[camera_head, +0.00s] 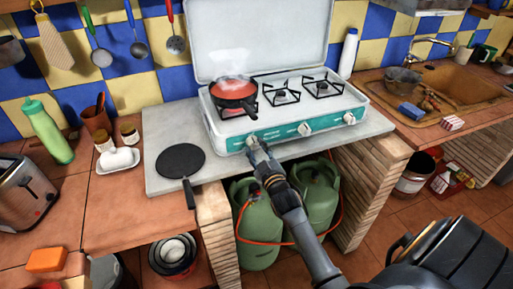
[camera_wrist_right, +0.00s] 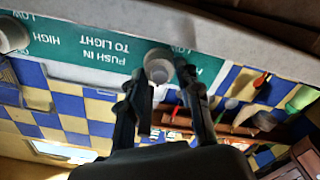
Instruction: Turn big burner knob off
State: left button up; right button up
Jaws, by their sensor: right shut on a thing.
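The stove (camera_head: 216,117) is white with a teal front panel and an open lid. Three white knobs show on the panel: left knob (camera_head: 251,140), middle knob (camera_head: 304,129) and right knob (camera_head: 349,118). My right gripper (camera_head: 256,149) is at the left knob, its fingers closed around it. In the upside-down right wrist view, that knob (camera_wrist_right: 158,66) sits between the fingertips of the right gripper (camera_wrist_right: 160,76), by the "PUSH IN TO LIGHT" lettering. The fingers partly hide it, and its turned angle is unclear. My left gripper is out of view.
A red pan (camera_head: 234,91) with steam above it sits on the left burner. A black flat pan (camera_head: 181,160) lies on the grey slab left of the stove. Green gas bottles (camera_head: 258,226) stand below. The sink (camera_head: 459,91) is at the right.

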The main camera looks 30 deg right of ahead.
jog(key=shift+f+m, duration=0.1)
jog(key=shift+m, duration=0.5)
jog(key=o, duration=1.2)
jog(key=shift+c, duration=0.2)
jog(key=v, duration=1.2)
